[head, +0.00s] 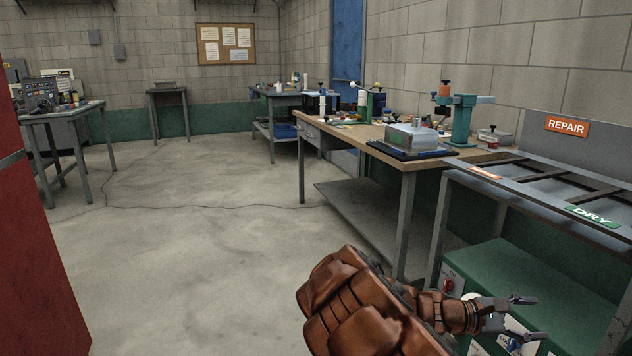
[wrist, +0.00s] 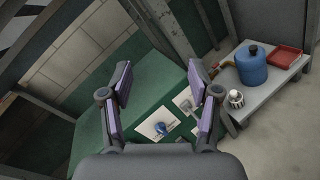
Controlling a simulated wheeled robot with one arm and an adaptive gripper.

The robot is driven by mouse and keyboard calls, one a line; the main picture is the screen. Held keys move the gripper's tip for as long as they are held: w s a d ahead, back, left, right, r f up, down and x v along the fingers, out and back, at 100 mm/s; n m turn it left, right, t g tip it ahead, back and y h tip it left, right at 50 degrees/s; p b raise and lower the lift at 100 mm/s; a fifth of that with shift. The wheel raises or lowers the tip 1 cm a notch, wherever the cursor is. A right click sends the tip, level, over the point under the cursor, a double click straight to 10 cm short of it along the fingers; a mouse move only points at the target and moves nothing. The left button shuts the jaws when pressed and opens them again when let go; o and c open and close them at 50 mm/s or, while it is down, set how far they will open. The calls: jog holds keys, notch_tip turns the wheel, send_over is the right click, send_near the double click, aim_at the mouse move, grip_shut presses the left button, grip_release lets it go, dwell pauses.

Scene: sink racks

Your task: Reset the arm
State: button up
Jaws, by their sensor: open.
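My gripper (head: 522,318) is at the lower right of the head view, with my brown arm reaching to it from the bottom. It is in front of the rack's green lower part, below the rack top. The wrist view shows my gripper (wrist: 162,100) with its two purple-padded fingers wide apart. Nothing is between the fingers. Beyond them lies a green surface with a white card bearing a small blue item (wrist: 161,128).
A rack (head: 485,187) with REPAIR and DRY labels stands at right. Beside it is a wooden workbench (head: 350,133) with tools. A red cabinet (head: 40,260) stands at left. The middle floor (head: 200,240) is clear. In the wrist view, a blue canister (wrist: 253,66) stands on a grey shelf.

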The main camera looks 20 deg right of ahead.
jog(key=s+a+r+m+y+p, duration=0.3)
jog(key=s+a+r+p, duration=0.1)
jog(key=a+r+p, duration=0.25)
jog(key=s+a+r+m+y+p, duration=0.3)
jog(key=s+a+r+m+p, duration=0.15)
jog(key=r, duration=0.35)
jog(key=s+a+r+t+y+p, duration=0.1)
jog(key=s+a+r+y+p, duration=0.1)
jog(key=a+r+p, duration=0.3)
jog(key=s+a+r+t+y+p, duration=0.2)
jog(key=a+r+y+p, duration=0.2)
jog(key=a, duration=1)
jog(key=s+a+r+t+y+p, duration=0.1)
jog(key=a+r+y+p, duration=0.3)
jog(key=a+p, duration=0.6)
jog(key=shift+s+a+r, duration=0.25)
jog(key=shift+s+r, duration=0.45)
jog(key=shift+r, duration=0.2)
